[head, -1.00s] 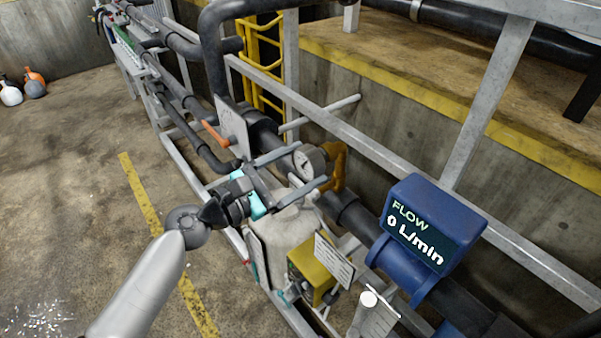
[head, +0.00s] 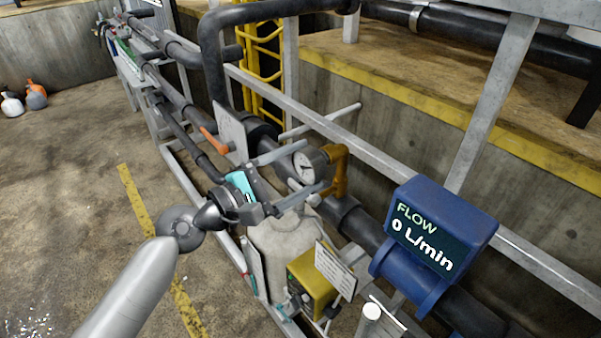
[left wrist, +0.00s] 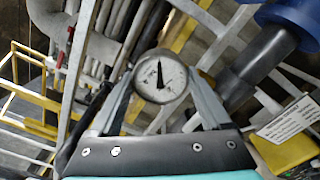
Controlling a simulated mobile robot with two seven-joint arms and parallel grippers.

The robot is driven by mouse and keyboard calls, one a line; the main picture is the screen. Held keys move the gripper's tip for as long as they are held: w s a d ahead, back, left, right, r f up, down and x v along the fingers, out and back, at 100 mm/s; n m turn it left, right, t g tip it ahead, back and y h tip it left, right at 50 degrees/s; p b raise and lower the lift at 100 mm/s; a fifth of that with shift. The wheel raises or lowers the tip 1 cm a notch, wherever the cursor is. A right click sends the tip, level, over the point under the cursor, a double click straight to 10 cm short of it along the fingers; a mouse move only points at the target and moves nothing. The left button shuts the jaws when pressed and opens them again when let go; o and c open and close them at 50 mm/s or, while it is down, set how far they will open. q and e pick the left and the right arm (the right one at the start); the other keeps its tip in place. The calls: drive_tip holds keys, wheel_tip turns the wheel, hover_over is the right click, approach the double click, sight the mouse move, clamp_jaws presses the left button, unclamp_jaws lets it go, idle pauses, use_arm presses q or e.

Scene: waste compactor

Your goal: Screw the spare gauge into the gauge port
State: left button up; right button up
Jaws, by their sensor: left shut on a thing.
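The spare gauge (head: 305,166) is a round dial with a white face and dark needle. My left gripper (head: 315,164) is shut on it, one finger on each side of the dial. The gauge is at the brass-coloured elbow pipe (head: 339,172), which appears to be the gauge port. It looks touching or very close; I cannot tell whether the threads are engaged. In the left wrist view the dial (left wrist: 160,77) sits between both fingers, facing the camera, its needle pointing roughly up. The joint behind the dial is hidden there. My right gripper is not in view.
A blue flow meter (head: 433,240) reading 0 L/min is to the right. Below are a whitish tank (head: 283,245) and a yellow box (head: 312,283) with a label. A grey rail (head: 385,168) runs behind the gauge. An orange-handled valve (head: 215,142) is left of it. The floor at left is open.

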use_arm(q)
drive_tip(key=m+b, duration=0.2)
drive_tip(key=m, duration=0.1)
drive_tip(key=shift+f, duration=0.1)
drive_tip(key=shift+m+b, duration=0.5)
drive_tip(key=shift+m, duration=0.4)
drive_tip(key=shift+r, duration=0.2)
drive_tip(key=shift+m, duration=0.3)
drive_tip(key=shift+f+m+b, duration=0.15)
drive_tip(key=shift+m+b, duration=0.7)
drive_tip(key=shift+m, duration=0.15)
drive_tip(key=m+b, duration=0.1)
drive_tip(key=m, duration=0.1)
drive_tip(key=shift+m, duration=0.4)
